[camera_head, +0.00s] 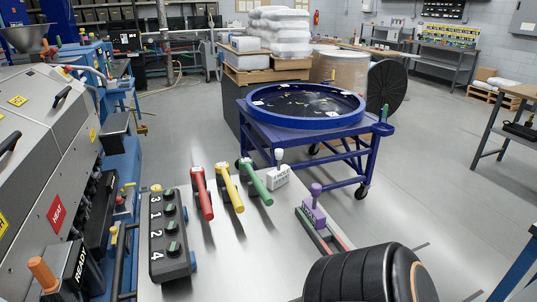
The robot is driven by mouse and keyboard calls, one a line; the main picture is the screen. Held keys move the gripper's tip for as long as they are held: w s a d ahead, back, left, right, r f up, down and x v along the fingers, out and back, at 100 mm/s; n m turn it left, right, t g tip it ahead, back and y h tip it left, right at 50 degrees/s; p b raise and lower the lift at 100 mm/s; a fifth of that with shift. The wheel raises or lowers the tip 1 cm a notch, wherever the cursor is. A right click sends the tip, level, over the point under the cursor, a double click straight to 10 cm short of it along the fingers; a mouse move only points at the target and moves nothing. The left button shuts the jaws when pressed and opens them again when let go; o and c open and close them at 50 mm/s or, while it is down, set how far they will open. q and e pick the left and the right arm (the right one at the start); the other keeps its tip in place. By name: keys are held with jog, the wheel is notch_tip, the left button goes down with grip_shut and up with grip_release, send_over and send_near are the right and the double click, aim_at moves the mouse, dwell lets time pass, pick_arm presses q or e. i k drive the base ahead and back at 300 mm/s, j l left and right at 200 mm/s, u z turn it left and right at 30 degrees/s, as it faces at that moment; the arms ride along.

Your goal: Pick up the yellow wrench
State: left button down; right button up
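The yellow wrench (229,187) lies on the grey bench top (260,235), between a red wrench (201,192) on its left and a green wrench (254,182) on its right. Neither my left nor my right gripper can be made out in the head view.
A numbered box with green switches (170,238) sits left of the wrenches. A black ribbed cylinder (355,276) fills the bottom right. Behind stands a blue cart (325,132).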

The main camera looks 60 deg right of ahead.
aim_at(222, 169)
jog(key=z, duration=1.5)
jog(key=l+z, duration=0.15)
